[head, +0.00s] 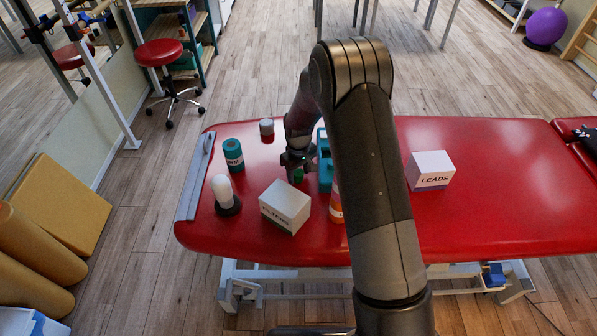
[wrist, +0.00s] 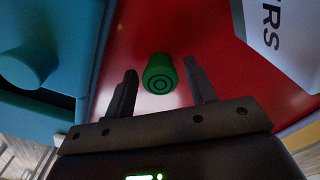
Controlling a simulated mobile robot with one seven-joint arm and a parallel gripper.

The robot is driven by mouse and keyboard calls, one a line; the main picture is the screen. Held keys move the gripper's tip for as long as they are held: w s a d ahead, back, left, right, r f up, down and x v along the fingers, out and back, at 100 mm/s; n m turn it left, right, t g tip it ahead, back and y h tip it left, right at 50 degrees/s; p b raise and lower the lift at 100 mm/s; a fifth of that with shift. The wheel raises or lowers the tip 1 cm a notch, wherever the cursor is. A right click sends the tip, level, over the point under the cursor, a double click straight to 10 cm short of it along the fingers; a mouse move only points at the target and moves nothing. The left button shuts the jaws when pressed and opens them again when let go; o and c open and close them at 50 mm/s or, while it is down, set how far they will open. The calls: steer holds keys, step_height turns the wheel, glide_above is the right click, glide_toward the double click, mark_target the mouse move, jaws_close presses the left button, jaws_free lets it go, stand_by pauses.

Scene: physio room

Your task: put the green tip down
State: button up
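The green tip (wrist: 160,74) is a short green cylinder with its ringed end facing the wrist camera. It is against the red top of the treatment table (head: 480,205). My gripper (wrist: 160,88) has its two dark fingers apart, one on each side of the tip, with a narrow gap showing on both sides. In the head view my gripper (head: 297,166) is low over the table, and the green tip (head: 298,175) shows just below it, partly hidden. I cannot tell whether its base touches the table.
A teal device (head: 325,165) stands close right of my gripper. A white lettered box (head: 285,207) and an orange bottle (head: 336,208) are nearer. A teal container (head: 233,154), a white cylinder (head: 222,190) and a small jar (head: 267,128) are left. The LEADS box (head: 431,170) is right.

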step_height(320, 180, up, 12)
step_height(320, 180, up, 10)
steer(key=m+t, duration=0.1)
steer(key=m, duration=0.1)
glide_above(299, 171)
steer(key=s+d, duration=0.4)
steer(key=s, duration=0.1)
steer(key=s+d+r+m+t, duration=0.2)
steer(key=s+d+r, duration=0.2)
steer(key=s+r, duration=0.4)
steer(key=s+d+r+m+t, duration=0.15)
steer(key=s+d+r, duration=0.3)
steer(key=s, duration=0.45)
steer(key=s+m, duration=0.1)
steer(key=s, duration=0.2)
steer(key=s+d, duration=0.1)
steer(key=s, duration=0.3)
steer(key=s+d+r+m+t, duration=0.1)
steer(key=s, duration=0.2)
steer(key=shift+s+r+m, duration=0.1)
steer(key=shift+s+m, duration=0.25)
